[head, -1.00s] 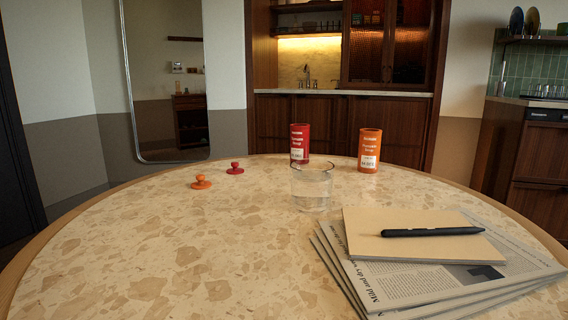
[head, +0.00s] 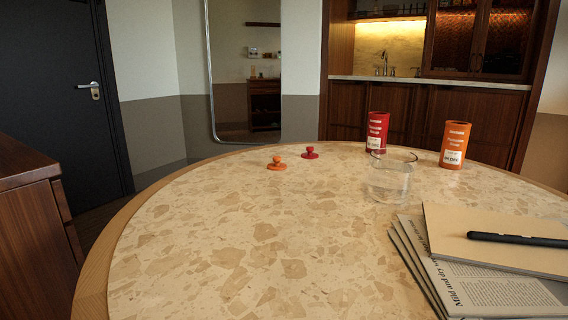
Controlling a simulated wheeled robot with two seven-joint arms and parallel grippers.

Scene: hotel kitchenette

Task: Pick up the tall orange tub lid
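The orange lid (head: 277,164) with a knob on top lies flat on the round stone-patterned table (head: 220,230), left of centre at the far side. A similar red lid (head: 310,153) lies just behind it and to its right. The orange tub (head: 454,145) stands upright at the far right of the table. The red tub (head: 377,132) stands upright to its left. Neither of my grippers is in view.
A glass of water (head: 391,177) stands in front of the red tub. Newspapers (head: 490,292), a tan notebook (head: 500,252) and a black pen (head: 518,239) lie at the front right. The table's left and front middle are clear. A wooden cabinet (head: 30,225) stands at the left.

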